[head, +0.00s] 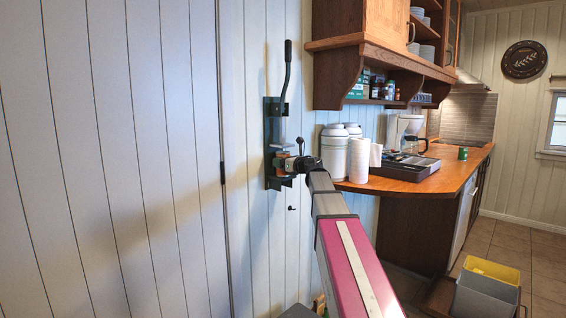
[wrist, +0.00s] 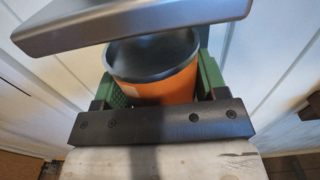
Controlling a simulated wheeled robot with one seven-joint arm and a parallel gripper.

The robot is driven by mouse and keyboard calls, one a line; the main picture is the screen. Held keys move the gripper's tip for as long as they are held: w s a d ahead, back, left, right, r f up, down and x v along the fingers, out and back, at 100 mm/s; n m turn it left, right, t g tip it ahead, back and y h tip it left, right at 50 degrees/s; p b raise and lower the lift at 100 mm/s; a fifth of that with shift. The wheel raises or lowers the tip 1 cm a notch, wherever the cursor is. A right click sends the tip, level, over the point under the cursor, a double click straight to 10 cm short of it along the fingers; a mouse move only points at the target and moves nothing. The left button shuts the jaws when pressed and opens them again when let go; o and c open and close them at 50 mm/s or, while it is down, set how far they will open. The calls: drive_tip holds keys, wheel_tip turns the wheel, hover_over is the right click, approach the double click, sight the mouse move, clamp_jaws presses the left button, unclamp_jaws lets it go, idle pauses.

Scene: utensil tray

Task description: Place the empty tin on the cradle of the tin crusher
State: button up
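The tin crusher (head: 271,130) is a dark metal frame fixed upright on the white panelled wall, with its long lever (head: 286,72) pointing up. My gripper (head: 287,163) is at its lower part. In the wrist view the orange tin (wrist: 165,88) stands open end up, its dark inside showing. The green finger pads of my gripper (wrist: 160,85) lie against both its sides. The crusher's grey press plate (wrist: 140,22) hangs above the tin, with a gap. The tin's bottom and the cradle under it are hidden in the wrist view, so I cannot tell whether they touch.
Right of the crusher is a wooden counter (head: 440,175) with white canisters (head: 334,150), a paper roll (head: 359,160), a dark utensil tray (head: 405,168) and a green can (head: 462,154). A wall cabinet (head: 375,35) hangs above. A grey and yellow bin (head: 485,295) stands on the floor.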

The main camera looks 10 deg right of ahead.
drive_tip(key=o, duration=0.3)
